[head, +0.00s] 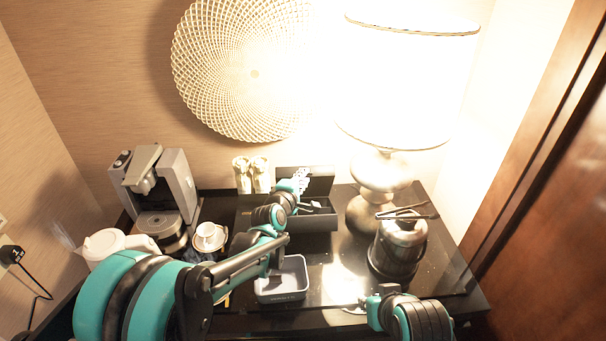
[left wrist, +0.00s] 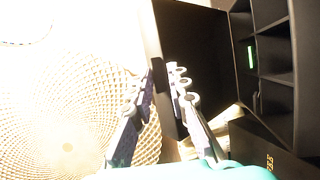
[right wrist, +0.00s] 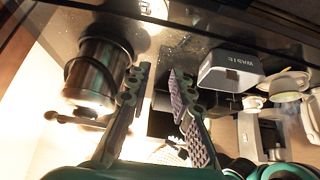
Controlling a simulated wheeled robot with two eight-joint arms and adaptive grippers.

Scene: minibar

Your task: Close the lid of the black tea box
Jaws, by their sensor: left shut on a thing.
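The black tea box (head: 322,222) stands at the back of the dark counter with its lid (head: 321,185) raised. In the left wrist view its open compartments (left wrist: 268,60) show at the right, one with a green item, and the lid (left wrist: 195,55) stands beside them. My left gripper (head: 300,178) is at the lid's left part. Its fingers (left wrist: 165,85) are shut on the lid's edge, one on each side. My right gripper (head: 376,300) is low at the counter's front; in the right wrist view its fingers (right wrist: 158,80) are apart and empty.
A grey tray (head: 283,281) lies in front of the box. A metal kettle (head: 398,250) and a lit lamp (head: 378,185) stand to the right. A coffee machine (head: 160,195), a cup (head: 208,237) and a white jug (head: 104,244) are left. Two canisters (head: 251,174) stand behind.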

